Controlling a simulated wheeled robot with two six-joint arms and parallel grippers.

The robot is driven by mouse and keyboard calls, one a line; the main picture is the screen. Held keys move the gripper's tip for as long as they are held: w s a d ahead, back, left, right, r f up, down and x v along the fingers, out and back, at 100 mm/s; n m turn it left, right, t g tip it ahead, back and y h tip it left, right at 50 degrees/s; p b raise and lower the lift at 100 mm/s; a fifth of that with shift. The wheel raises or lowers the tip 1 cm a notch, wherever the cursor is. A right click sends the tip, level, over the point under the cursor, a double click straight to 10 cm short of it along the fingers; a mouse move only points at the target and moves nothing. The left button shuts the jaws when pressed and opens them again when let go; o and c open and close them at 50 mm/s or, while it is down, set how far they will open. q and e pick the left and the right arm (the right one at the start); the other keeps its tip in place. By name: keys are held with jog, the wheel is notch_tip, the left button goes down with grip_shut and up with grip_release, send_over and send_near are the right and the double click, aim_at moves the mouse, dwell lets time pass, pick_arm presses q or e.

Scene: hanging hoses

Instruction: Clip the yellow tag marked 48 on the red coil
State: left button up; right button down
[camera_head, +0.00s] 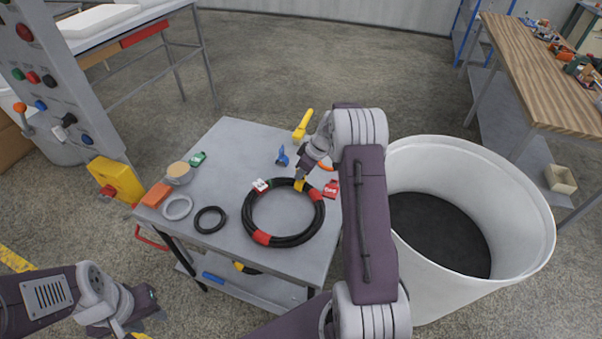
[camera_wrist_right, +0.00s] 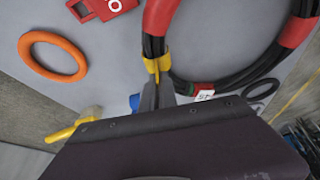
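The coil (camera_head: 248,216), a ring of black hose with red bands, lies flat on the grey table. A yellow tag (camera_head: 299,185) is at the coil's far side; in the right wrist view the yellow tag (camera_wrist_right: 157,64) lies across the black hose beside a red band. Its number cannot be read. My right gripper (camera_head: 301,176) reaches down there; its fingertips (camera_wrist_right: 157,82) are close together on the tag's near end. I cannot tell whether the tag is fastened. My left gripper (camera_head: 126,331) is at the bottom left, away from the table and mostly cut off.
A white-faced tag (camera_head: 261,185) sits on the coil's left. A red tag (camera_head: 331,188), orange ring (camera_wrist_right: 53,55), blue item (camera_head: 282,157), yellow tool (camera_head: 303,125), grey ring (camera_head: 165,208) and black ring (camera_head: 199,219) lie around it. A large white bin (camera_head: 520,235) stands right of the table.

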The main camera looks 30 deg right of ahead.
jog(key=c, duration=1.6)
grip_release()
jog(key=v, duration=0.9)
